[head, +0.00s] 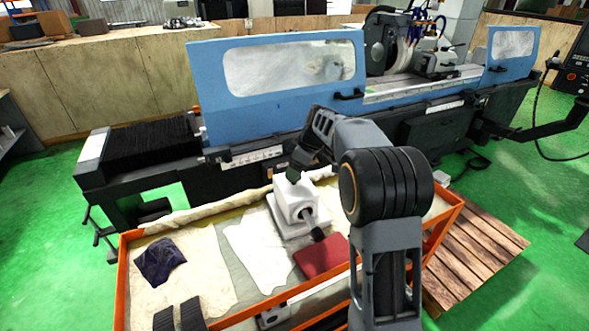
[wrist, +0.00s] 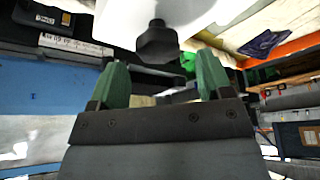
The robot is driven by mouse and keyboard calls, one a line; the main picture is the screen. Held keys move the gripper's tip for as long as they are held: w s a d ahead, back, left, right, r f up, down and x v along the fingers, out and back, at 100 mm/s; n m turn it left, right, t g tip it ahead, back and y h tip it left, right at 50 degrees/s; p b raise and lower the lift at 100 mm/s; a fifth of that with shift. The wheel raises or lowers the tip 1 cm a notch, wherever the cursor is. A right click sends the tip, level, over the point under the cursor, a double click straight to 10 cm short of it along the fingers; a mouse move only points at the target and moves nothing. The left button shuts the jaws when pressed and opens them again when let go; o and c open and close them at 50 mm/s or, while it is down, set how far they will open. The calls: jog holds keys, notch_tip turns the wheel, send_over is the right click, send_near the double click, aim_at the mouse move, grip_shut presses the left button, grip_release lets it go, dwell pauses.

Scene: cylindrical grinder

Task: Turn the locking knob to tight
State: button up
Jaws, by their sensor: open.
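The locking knob appears to be the black faceted knob (wrist: 157,43) on a white body in the wrist view. The same white housing (head: 293,198) seems to stand on the orange-framed cart in the head view, where the knob itself cannot be made out. My gripper (wrist: 163,72) is open, its two green fingers apart. The knob shows between and just beyond the fingertips, with a visible gap on each side. In the head view my gripper (head: 294,173) is at the top of the white housing. I cannot tell the knob's turn angle.
The orange-framed cart (head: 122,285) holds a red block (head: 322,257), a dark blue cloth (head: 160,261) and black blocks (head: 180,318). The blue grinder (head: 270,110) stands close behind it. A wooden pallet (head: 475,255) lies at right. Green floor is open at left.

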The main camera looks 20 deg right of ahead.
jog(key=shift+x, duration=1.15)
jog(key=c, duration=0.9)
jog(key=shift+c, duration=0.2)
